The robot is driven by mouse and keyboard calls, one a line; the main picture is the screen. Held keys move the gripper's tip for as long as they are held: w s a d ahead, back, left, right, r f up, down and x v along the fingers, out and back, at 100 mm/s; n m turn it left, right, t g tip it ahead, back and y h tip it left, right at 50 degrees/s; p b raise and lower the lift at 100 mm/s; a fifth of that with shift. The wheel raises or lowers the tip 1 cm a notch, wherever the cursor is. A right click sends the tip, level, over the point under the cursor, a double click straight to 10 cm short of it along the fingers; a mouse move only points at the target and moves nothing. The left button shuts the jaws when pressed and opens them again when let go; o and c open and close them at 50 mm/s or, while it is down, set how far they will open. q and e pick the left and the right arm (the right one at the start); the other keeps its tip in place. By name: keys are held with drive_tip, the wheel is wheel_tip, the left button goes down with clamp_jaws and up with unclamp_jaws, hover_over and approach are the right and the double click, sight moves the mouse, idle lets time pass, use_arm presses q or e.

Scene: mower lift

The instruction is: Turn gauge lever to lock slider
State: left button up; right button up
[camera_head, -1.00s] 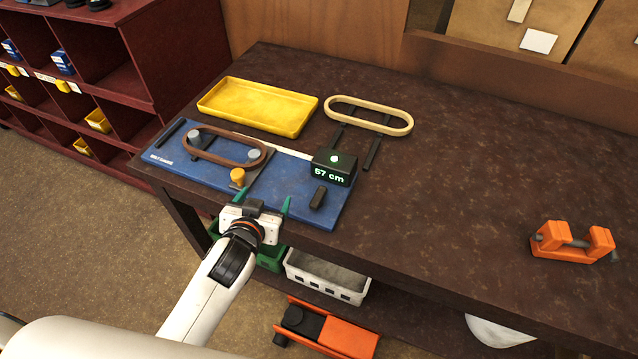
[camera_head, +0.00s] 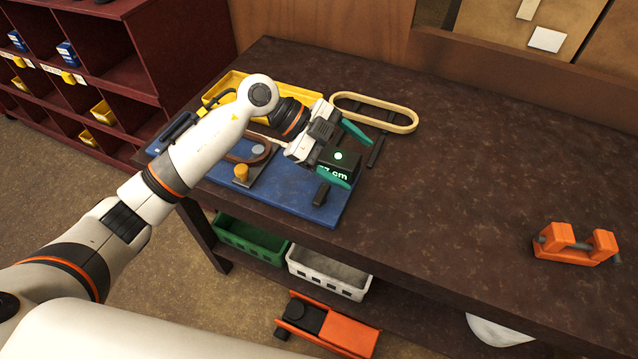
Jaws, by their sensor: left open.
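The blue belt gauge board (camera_head: 290,193) lies at the front left of the bench. A black display box (camera_head: 341,156) with a green light and partly hidden green digits stands at its right end. A small black lever-like block (camera_head: 320,194) sits on the board just in front of the box. An orange-yellow knob (camera_head: 241,173) is further left. A brown belt loop (camera_head: 262,153) on the board is mostly hidden by my left arm. My left gripper (camera_head: 347,153) is open, its teal fingers on either side of the display box; I cannot tell if they touch it. My right gripper is out of view.
A cream belt loop (camera_head: 397,125) lies behind the box, and a yellow tray (camera_head: 311,98) is partly behind my arm. An orange clamp-like part (camera_head: 575,243) stands at the right. The bench (camera_head: 470,165) between is clear. Bins and an orange tool sit below.

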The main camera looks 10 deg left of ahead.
sight(320, 192)
use_arm(q)
drive_tip(key=w+a+f+n+y, duration=0.2)
drive_tip(key=a+n+y, duration=0.1)
drive_tip(key=a+y, duration=0.55)
drive_tip(key=shift+g+h, duration=0.3)
drive_tip(key=shift+h, duration=0.55)
drive_tip(key=x, duration=0.3)
drive_tip(key=a+p+x, duration=0.1)
drive_tip(key=x, duration=0.7)
drive_tip(key=shift+a+f+p, duration=0.25)
drive_tip(key=shift+p, duration=0.15)
drive_tip(key=c, duration=1)
